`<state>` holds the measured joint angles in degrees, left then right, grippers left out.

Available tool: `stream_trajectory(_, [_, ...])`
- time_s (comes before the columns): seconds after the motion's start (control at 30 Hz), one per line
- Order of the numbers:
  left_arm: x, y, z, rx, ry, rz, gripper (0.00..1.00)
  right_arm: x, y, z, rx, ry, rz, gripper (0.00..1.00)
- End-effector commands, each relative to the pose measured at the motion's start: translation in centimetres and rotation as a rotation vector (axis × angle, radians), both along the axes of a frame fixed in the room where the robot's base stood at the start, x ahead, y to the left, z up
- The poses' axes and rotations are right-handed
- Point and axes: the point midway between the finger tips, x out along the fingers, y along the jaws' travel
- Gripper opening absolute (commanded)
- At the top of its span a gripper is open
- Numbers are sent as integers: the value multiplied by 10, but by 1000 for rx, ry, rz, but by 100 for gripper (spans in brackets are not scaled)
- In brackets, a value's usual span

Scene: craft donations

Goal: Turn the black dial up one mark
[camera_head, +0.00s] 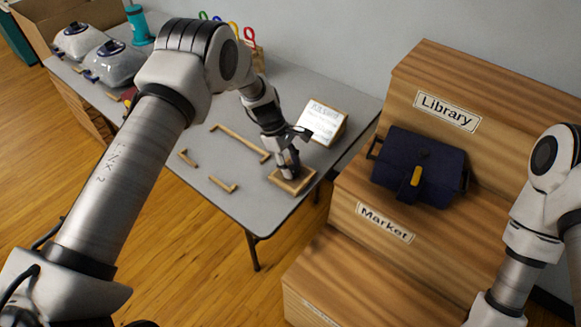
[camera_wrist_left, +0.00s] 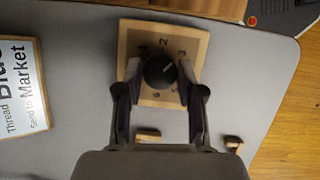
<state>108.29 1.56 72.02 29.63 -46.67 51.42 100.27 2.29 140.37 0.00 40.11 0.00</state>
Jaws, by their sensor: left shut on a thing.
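The black dial (camera_wrist_left: 159,72) sits on a square wooden board (camera_wrist_left: 200,38) with numbers around it. In the left wrist view its white pointer line slants to the upper right, toward the 3; the exact mark is hard to tell. My left gripper (camera_wrist_left: 160,76) is shut on the dial, one finger on each side. In the head view my left gripper (camera_head: 291,170) reaches down over the board (camera_head: 306,181) near the table's front right corner and hides most of the dial. My right gripper is out of view.
A sign reading "Thread Blue, Send to Market" (camera_wrist_left: 18,85) stands beside the board. Wooden corner pieces (camera_head: 222,184) lie on the grey table (camera_head: 240,205). Wooden steps labelled Library and Market (camera_head: 385,222) stand at right, with a dark blue bag (camera_head: 395,175).

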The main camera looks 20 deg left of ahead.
Motion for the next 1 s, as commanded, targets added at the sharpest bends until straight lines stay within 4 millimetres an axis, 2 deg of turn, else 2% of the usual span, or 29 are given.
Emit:
stream_trajectory(0.03, [-3,-1,-5,0,9,-22,3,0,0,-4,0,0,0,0])
stream_trajectory(0.3, [-3,-1,-5,1,9,-90,3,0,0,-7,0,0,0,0])
stream_trajectory(0.7, [-4,-1,-5,-1,12,-97,3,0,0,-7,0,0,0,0])
stream_trajectory(0.73, [-4,-1,-5,-1,12,-97,49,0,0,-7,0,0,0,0])
stream_trajectory(0.77, [-4,-1,-5,-1,12,-97,59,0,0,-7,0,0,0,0])
stream_trajectory(0.8, [-4,-1,-5,0,11,-97,62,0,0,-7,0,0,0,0])
stream_trajectory(1.0, [-2,-1,-2,0,7,-95,62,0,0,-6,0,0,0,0])
